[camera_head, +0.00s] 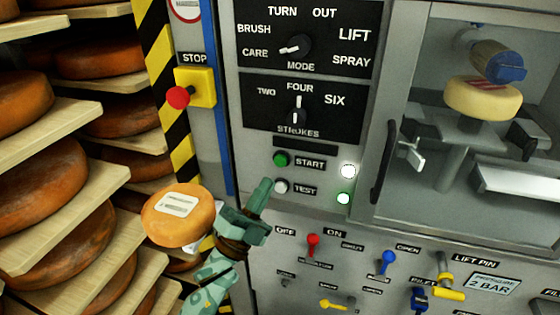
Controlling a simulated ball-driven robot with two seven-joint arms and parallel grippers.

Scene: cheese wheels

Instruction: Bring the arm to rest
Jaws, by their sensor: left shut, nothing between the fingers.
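My left gripper (262,194) is in the lower middle of the head view, in front of the machine's control panel (262,85). It is green, its fingers are together and point up, and it holds nothing. Its tip is just left of and below the green START button (281,159) and the pale TEST button (281,186). I cannot tell whether it touches the panel. My left arm (212,285) comes up from the bottom edge. My right gripper does not show.
Wooden shelves (95,185) with orange cheese wheels stand at the left. A labelled cheese wheel (178,216) is close beside my left gripper. A red stop knob (178,97) sticks out above. A glazed chamber (475,150) with a pale cheese is at the right. Levers (312,245) project below.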

